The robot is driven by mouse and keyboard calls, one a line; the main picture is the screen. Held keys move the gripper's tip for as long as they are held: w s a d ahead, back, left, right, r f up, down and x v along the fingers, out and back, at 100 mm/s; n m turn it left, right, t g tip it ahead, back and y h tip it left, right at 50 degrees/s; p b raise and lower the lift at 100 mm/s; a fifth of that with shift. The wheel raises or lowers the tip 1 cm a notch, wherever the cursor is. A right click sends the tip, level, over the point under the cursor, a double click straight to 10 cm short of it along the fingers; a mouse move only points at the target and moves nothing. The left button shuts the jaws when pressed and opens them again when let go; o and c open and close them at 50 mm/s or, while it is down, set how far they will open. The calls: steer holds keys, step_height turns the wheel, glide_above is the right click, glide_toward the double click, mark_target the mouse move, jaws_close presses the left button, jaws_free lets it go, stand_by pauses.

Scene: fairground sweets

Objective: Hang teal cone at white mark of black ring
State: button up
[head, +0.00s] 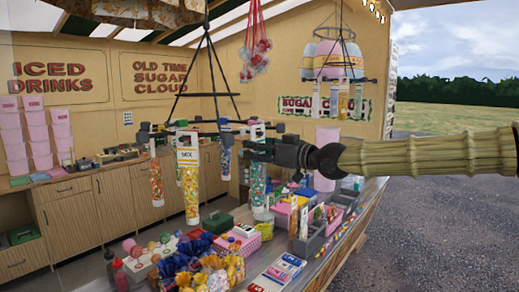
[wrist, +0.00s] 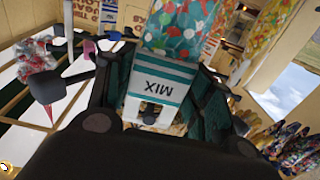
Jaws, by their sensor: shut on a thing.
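My gripper (head: 262,148) is shut on the teal cone (head: 258,190), at its top end. The cone hangs upright, tip down, above the counter, with coloured sweets inside. In the wrist view its white label (wrist: 160,85) with teal stripes and the word MIX sits between my fingers (wrist: 150,110). The black ring (head: 205,124) hangs from rods at the upper left, close to my gripper. A yellow cone (head: 188,170), an orange cone (head: 156,182) and a blue cone (head: 225,158) hang on it. I cannot make out the white mark for certain.
A second hanging ring (head: 335,80) with several cones is at the upper right. Below, the counter (head: 340,245) is crowded with boxes, trays and sweet bags (head: 205,268). Red and white sweet bags (head: 255,60) hang above. Open ground lies to the right.

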steer(key=shift+w+a, duration=0.1)
steer(key=shift+a, duration=0.05)
steer(key=shift+x, duration=0.8)
steer(key=shift+f, duration=0.4)
stand_by(0.5)
steer(key=o, duration=1.4)
steer(key=shift+p+v, duration=1.2)
steer(key=shift+v, duration=3.8)
